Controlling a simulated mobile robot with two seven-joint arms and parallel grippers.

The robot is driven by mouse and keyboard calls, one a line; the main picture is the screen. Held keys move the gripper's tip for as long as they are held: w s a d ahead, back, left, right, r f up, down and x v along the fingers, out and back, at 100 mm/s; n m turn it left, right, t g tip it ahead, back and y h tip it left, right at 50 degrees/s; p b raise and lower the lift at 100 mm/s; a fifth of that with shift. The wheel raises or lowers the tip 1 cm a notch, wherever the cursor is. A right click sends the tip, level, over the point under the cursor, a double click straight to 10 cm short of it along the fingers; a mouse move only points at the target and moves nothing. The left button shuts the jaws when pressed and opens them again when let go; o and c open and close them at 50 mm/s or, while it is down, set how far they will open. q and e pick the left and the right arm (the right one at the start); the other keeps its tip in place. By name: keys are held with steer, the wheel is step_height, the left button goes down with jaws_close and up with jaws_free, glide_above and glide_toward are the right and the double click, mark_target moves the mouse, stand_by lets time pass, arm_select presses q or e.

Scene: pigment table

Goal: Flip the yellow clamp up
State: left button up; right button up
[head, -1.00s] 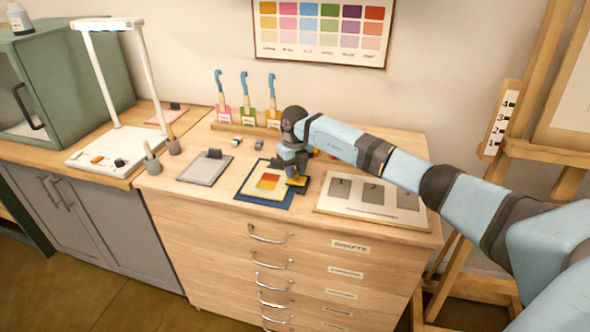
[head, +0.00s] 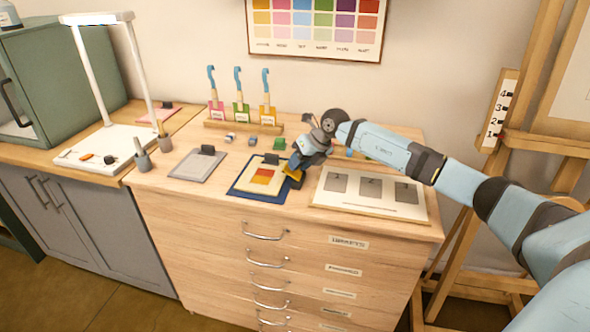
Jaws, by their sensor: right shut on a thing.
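A yellow clamp (head: 294,177) shows at the right edge of a dark blue board (head: 243,189), partly hidden by my right gripper. On the board lies a cream sheet (head: 248,178) with a red, orange and yellow patch. A black clip (head: 271,159) sits at the sheet's top edge. My right gripper (head: 296,168) reaches in from the right, tilted, and is shut on the yellow clamp. The fingertips are small, and the clamp's exact angle is hard to tell. My left gripper is not in view.
A grey board with a black clip (head: 197,166) lies to the left. A panel with numbered grey squares (head: 370,206) lies to the right. Behind stand several blue-handled tools in a wooden rack (head: 243,126) and small blocks (head: 253,141). Pots (head: 143,161) stand at the left edge.

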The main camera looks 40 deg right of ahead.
steer(key=shift+s+d+f+t+y+b, duration=0.4)
steer(key=shift+t+y+b, duration=0.2)
steer(key=shift+t+b, duration=0.3)
steer(key=b, duration=0.1)
steer(key=t+y+b, duration=0.1)
steer(key=b, duration=0.1)
steer(key=shift+s+d+f+t+y, duration=0.2)
steer(key=shift+s+d+t+y, duration=0.05)
steer(key=shift+s+t+y, duration=0.05)
steer(key=shift+s+t+y+b, duration=0.1)
steer(key=shift+t+y+b, duration=0.2)
steer(key=shift+b, duration=0.4)
steer(key=shift+s+d+t+y+b, duration=0.25)
steer(key=shift+t+y+b, duration=0.3)
steer(key=shift+b, duration=0.6)
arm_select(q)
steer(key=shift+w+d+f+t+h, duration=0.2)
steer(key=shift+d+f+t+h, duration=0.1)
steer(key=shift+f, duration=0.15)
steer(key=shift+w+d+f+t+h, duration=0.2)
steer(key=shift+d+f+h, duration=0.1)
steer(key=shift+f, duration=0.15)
arm_select(e)
steer(key=shift+r+t, duration=0.1)
steer(key=shift+t, duration=0.15)
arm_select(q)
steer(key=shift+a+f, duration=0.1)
arm_select(e)
steer(key=o, duration=0.9)
